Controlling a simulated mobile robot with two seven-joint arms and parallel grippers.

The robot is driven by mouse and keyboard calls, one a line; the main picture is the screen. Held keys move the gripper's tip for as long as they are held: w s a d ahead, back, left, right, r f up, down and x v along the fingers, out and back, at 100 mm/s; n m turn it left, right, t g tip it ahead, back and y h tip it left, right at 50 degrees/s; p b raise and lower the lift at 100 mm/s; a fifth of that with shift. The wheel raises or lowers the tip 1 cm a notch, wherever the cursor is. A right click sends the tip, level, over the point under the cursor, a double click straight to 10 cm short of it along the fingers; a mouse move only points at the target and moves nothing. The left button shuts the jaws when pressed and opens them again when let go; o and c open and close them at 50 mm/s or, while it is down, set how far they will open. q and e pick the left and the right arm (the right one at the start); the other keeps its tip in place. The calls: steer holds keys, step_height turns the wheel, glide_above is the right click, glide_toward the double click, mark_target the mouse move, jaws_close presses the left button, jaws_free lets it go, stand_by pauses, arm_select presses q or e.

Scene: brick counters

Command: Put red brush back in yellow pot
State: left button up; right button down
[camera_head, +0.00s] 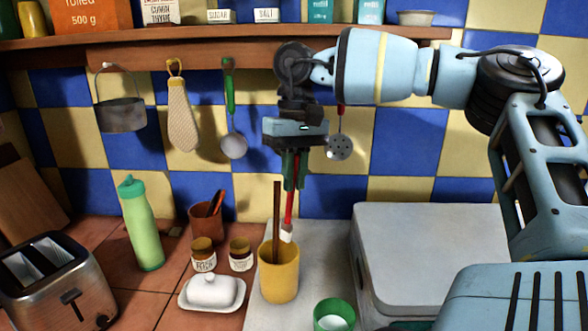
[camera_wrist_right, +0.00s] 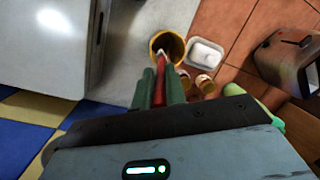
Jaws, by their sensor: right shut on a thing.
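The yellow pot (camera_head: 279,284) stands upright on the grey slab at the counter's middle, with a brown stick (camera_head: 277,210) standing in it. My right gripper (camera_head: 294,184) is shut on the red brush (camera_head: 289,208) and holds it nearly vertical, pale bristles down. In the head view the bristle tip is just above the pot's back rim. In the right wrist view, the brush (camera_wrist_right: 158,88) runs between the green fingers (camera_wrist_right: 160,92) toward the opening of the pot (camera_wrist_right: 155,38). Exact height above the rim is unclear. My left gripper is not in view.
A green cup (camera_head: 334,316) stands right of the pot, and a white butter dish (camera_head: 212,291) stands left. Two small jars (camera_head: 240,254), a brown pot (camera_head: 206,222), a green bottle (camera_head: 143,225) and a toaster (camera_head: 55,285) are further left. A white box (camera_head: 430,245) is at right.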

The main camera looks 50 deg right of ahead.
steer(key=shift+f, duration=0.7)
steer(key=shift+f+b, duration=0.55)
steer(key=shift+f, duration=0.4)
step_height(320, 180, down, 7)
steer(key=b, duration=0.4)
